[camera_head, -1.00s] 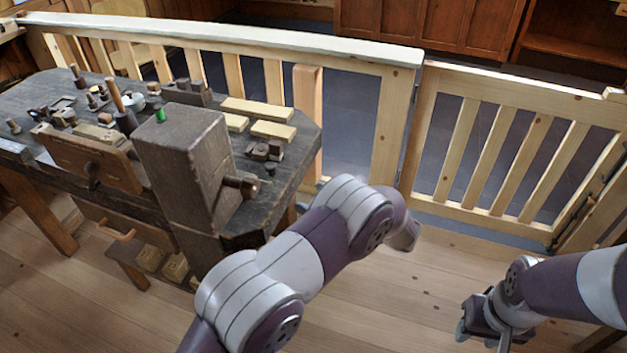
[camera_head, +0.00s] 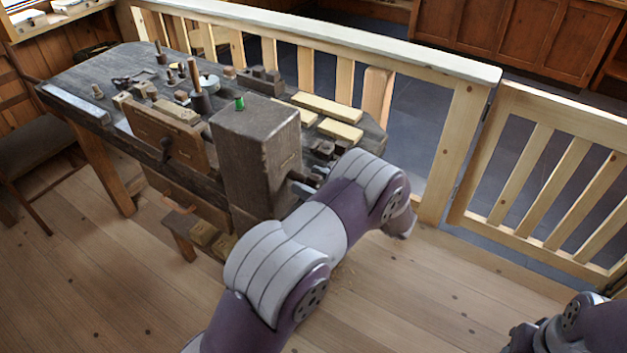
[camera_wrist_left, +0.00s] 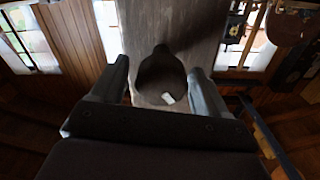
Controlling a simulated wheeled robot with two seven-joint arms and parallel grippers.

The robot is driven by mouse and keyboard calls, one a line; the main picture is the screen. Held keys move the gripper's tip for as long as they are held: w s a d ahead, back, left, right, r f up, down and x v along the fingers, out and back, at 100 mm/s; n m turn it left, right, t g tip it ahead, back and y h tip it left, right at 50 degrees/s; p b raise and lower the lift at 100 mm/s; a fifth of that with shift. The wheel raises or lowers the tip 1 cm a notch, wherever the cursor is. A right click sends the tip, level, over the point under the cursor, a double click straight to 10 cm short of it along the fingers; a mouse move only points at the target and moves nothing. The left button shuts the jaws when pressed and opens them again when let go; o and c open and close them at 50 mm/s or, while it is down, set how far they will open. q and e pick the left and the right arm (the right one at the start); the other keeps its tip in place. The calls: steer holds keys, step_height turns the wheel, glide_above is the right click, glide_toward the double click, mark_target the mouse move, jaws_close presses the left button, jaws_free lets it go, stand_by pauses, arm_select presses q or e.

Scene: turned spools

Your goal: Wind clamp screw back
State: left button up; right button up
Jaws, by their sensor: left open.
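The clamp screw's dark rounded end (camera_wrist_left: 161,75) shows in the left wrist view against a grey wooden face, with a small pale patch on it. It belongs to the tall dark wooden block (camera_head: 250,155) on the bench, on the block's right side. In the head view my left gripper and arm hide most of the screw. My left gripper (camera_head: 305,184) is open at that side of the block. In the left wrist view its two fingers (camera_wrist_left: 160,66) stand on either side of the screw end; contact is not clear. My right gripper (camera_head: 522,338) is partly cut off at the lower right.
The dark workbench (camera_head: 75,80) carries turned pieces, a green-topped peg (camera_head: 239,103) and pale wooden strips (camera_head: 327,107). A wooden railing (camera_head: 320,38) runs behind it, joining a slatted gate (camera_head: 545,165) at right.

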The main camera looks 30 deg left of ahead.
arm_select(q)
steer(key=c, duration=1)
steer(key=shift+o, duration=0.2)
steer(key=shift+n, duration=0.3)
